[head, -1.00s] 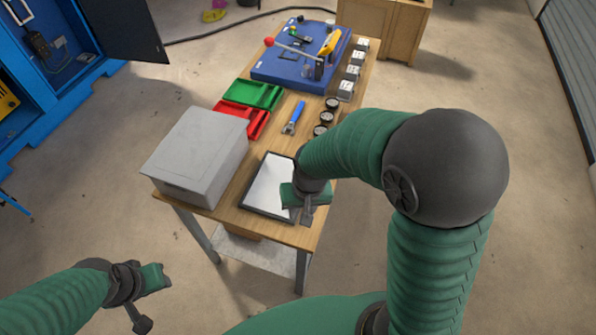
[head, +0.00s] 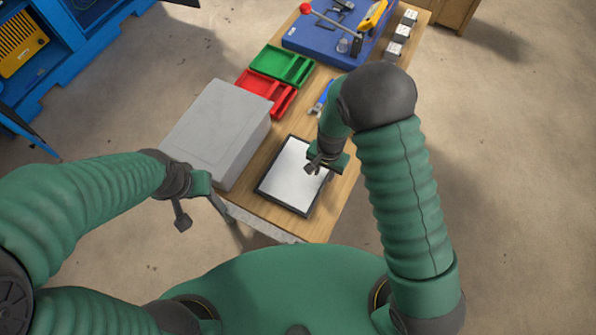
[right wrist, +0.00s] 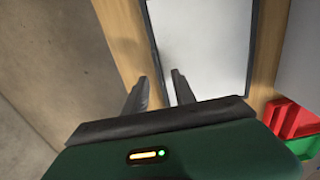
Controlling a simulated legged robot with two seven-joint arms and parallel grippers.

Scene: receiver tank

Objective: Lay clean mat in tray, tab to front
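The dark-rimmed tray (head: 281,204) lies on the wooden table, and its rim also shows in the right wrist view (right wrist: 253,45). A plain pale surface (head: 286,181) fills it; I cannot tell whether this is a mat or the tray's floor, and no tab shows. My right gripper (head: 316,168) is over the tray's right side.
A grey box (head: 220,122) stands directly left of the tray. Red (head: 268,92) and green (head: 283,66) bins, a blue-handled tool (head: 320,98) and a blue board with a red-knobbed lever (head: 322,42) lie beyond. A narrow bare table strip (head: 268,213) is in front.

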